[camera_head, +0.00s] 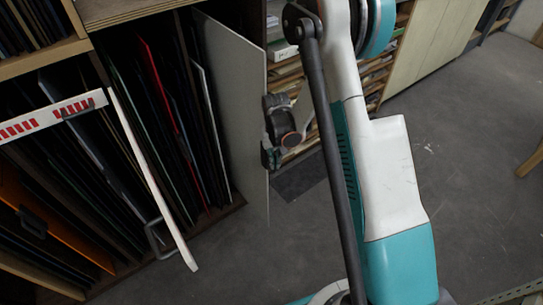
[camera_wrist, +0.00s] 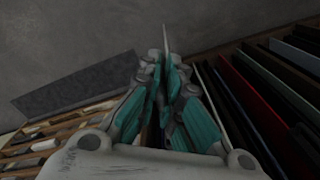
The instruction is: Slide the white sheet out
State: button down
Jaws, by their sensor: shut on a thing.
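The white sheet (camera_head: 232,100) stands upright at the right end of the rack in the head view, jutting out of it toward the open floor. My gripper (camera_head: 270,155) is at the sheet's outer edge, with part of the hand hidden behind the sheet. In the wrist view my gripper (camera_wrist: 166,72) has its teal fingers closed on both sides of the thin sheet (camera_wrist: 166,38), seen edge-on. The sheet's far end inside the rack is hidden.
The wooden rack (camera_head: 215,218) holds several upright dark, red and pale sheets close beside it. Shelves of stacked items (camera_head: 395,55) stand behind. The grey floor (camera_head: 470,170) at right is mostly clear.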

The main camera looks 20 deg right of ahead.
jog(key=c, duration=1.7)
grip_release()
notch_tip(320, 180, up, 12)
jog(key=shift+r, duration=0.1)
jog(key=s+a+r+n+t, duration=0.2)
jog(key=s+r+t, duration=0.3)
jog(key=s+r, duration=1.3)
jog(key=s, duration=0.2)
jog(key=s+r+t, duration=0.1)
jog(key=s, duration=0.1)
jog(key=s+a+r+n+t, duration=0.1)
jog(key=s, duration=0.1)
jog(key=shift+s, duration=0.25)
